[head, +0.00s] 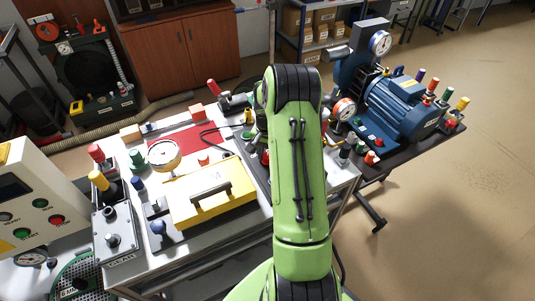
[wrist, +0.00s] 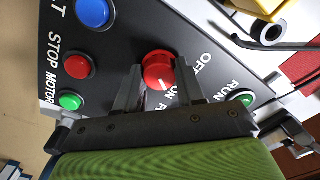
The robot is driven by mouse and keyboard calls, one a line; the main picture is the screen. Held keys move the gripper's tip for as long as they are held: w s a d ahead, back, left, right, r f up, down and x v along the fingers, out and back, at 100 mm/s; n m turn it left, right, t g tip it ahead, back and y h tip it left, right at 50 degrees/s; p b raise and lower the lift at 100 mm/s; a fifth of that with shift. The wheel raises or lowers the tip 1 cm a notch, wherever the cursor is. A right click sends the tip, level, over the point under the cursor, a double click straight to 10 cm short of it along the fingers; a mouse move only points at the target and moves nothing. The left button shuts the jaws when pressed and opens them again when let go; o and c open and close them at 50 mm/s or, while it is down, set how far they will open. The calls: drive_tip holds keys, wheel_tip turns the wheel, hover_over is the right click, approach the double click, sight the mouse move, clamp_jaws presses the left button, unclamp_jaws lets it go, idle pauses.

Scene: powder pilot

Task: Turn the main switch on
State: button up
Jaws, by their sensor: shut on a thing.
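The red rotary knob (wrist: 158,65) of the switch stands on a dark panel (wrist: 205,30) in the wrist view. White lettering beside it reads OFF, with more text partly hidden behind a finger. A pale mark shows on the knob's lower part; its exact setting is hard to tell. My gripper (wrist: 159,83) is shut on the knob, one dark finger on each side. In the head view my green arm hides the gripper and this knob.
Near the knob in the wrist view are a blue button (wrist: 92,12), a red button (wrist: 77,67) and green buttons (wrist: 70,101). In the head view a yellow case (head: 213,203) and gauge (head: 163,154) lie left of my arm, and a blue motor (head: 402,104) stands right.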

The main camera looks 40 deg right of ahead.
sight(267, 155)
drive_tip(key=o, duration=1)
drive_tip(key=shift+r, duration=0.1)
wheel_tip(267, 155, up, 16)
drive_tip(key=shift+f+p, duration=0.2)
drive_tip(key=shift+p, duration=0.25)
